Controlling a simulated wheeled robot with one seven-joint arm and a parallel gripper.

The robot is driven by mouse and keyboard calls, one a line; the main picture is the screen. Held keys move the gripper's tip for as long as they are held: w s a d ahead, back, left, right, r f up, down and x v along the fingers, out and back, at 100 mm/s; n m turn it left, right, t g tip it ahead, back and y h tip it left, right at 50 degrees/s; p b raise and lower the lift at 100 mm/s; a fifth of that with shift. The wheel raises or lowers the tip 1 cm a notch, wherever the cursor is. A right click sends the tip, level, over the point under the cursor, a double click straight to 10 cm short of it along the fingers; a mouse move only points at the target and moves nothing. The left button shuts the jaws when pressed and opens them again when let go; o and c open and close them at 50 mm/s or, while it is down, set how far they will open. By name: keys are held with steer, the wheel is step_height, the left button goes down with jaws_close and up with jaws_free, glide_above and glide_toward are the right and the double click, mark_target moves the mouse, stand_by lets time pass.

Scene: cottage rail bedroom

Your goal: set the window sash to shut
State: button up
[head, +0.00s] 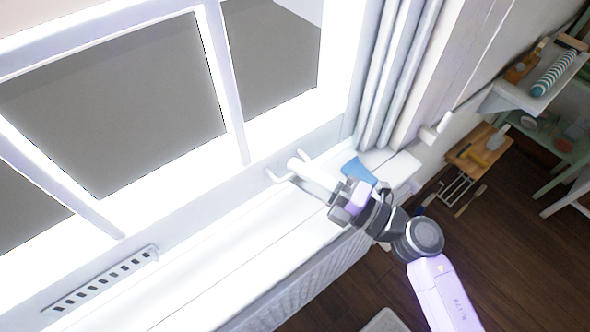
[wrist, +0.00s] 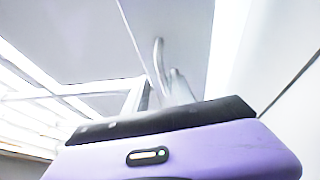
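The white-framed window sash (head: 232,85) fills the upper left of the head view, with grey panes between its bars. Whether it stands shut or ajar is not clear. Pale hooked parts (head: 278,176) show at its lower right corner, at the end of my arm. My gripper (head: 295,168) reaches over the sill to this corner. White on white, its fingertips blend with the sash fittings, so contact and finger opening cannot be told. In the wrist view, a pale curved piece (wrist: 159,60) rises beyond my gripper's purple body, close to the frame.
The white sill (head: 200,262) runs below the window, with a slotted strip (head: 100,282) at left. A blue object (head: 359,171) lies on the sill behind my wrist. A grey curtain (head: 398,75) hangs at right. Shelves with small items (head: 540,90) stand farther right.

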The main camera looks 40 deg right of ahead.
steer(key=r+b+v, duration=0.1)
steer(key=v, duration=0.5)
steer(key=shift+f, duration=0.5)
steer(key=shift+s+d, duration=0.1)
steer(key=shift+s, duration=0.05)
steer(key=shift+c, duration=0.4)
